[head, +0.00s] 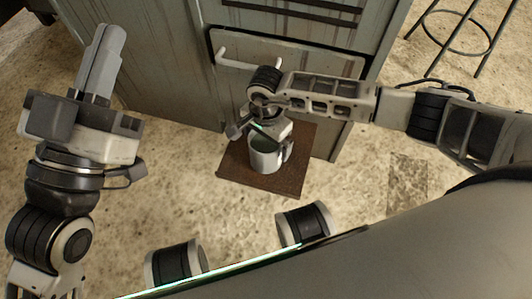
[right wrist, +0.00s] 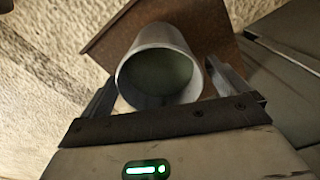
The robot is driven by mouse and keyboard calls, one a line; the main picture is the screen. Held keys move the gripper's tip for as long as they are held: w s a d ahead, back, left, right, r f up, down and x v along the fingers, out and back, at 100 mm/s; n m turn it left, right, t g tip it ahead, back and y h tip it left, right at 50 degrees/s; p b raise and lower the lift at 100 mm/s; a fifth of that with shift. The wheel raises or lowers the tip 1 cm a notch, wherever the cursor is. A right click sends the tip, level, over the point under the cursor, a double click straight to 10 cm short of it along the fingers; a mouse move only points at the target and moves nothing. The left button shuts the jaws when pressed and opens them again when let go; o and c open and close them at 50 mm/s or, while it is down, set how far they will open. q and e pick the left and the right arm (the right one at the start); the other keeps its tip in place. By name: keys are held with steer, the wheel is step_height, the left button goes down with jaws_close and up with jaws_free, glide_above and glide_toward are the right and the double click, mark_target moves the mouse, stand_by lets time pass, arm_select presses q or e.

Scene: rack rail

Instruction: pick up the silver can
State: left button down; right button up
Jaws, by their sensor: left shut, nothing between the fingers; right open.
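The silver can (head: 265,160) stands upright on a brown square board (head: 232,178) in the middle of the head view. In the right wrist view the can (right wrist: 160,70) shows its round open mouth and dull inside. My right gripper (head: 266,149) reaches down over the can from above. Its fingers are open, one on each side of the can in the right wrist view (right wrist: 163,75); whether either touches it I cannot tell. My left gripper (head: 101,58) is shut and empty, well to the left of the can.
A grey wooden cabinet (head: 160,60) with a white-handled drawer (head: 290,68) stands just behind the board. A metal stool (head: 455,35) is at the far right. The speckled floor (head: 175,165) is clear between my left arm and the board.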

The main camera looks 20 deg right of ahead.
step_height(320, 180, down, 2)
steer(key=shift+f+b, duration=0.2)
steer(key=shift+b, duration=0.15)
steer(key=c, duration=1.4)
steer(key=shift+c, duration=1.1)
arm_select(q)
steer(key=r+m+h, duration=0.2)
steer(key=shift+s+d+m, duration=0.1)
steer(key=shift+s+m, duration=0.3)
arm_select(e)
steer(key=shift+r, duration=0.1)
arm_select(q)
steer(key=shift+r, duration=0.1)
arm_select(e)
steer(key=shift+r, duration=0.1)
